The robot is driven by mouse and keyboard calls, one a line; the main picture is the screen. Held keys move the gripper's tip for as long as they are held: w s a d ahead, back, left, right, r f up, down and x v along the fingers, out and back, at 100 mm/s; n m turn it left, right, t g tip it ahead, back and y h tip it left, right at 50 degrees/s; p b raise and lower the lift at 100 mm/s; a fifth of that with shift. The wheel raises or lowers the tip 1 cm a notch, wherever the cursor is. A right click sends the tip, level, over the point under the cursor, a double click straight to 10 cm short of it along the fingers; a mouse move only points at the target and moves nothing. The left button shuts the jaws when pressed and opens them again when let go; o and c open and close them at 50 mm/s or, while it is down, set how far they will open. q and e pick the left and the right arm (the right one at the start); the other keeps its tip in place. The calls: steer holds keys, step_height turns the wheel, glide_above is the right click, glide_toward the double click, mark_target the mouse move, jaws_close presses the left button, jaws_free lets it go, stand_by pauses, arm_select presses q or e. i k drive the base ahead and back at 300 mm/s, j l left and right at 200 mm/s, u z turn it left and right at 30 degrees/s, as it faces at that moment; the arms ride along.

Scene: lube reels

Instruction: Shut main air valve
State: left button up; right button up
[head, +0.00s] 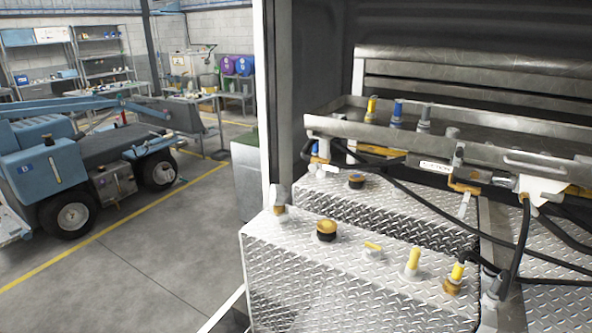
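Several fittings that could be valves show on the lube equipment at the right, and I cannot tell which one is the main air valve. A small yellow handle (373,247) lies on top of the front diamond-plate tank (330,280). A brass fitting with a yellow part (462,186) and a light lever (463,206) hangs under the front edge of the metal tray (480,140). Neither of my grippers is in view.
Yellow-capped fittings (412,262) and a black-and-gold cap (326,230) stand up from the front tank. Black hoses (415,203) droop across the tank tops. A white door post (264,110) stands left of the tanks. A blue lift machine (75,170) is at the left beyond open floor (170,250).

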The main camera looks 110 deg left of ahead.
mark_target(326, 168)
steer(key=j+u, duration=0.2)
steer(key=u, duration=3.25)
steer(key=l, duration=0.05)
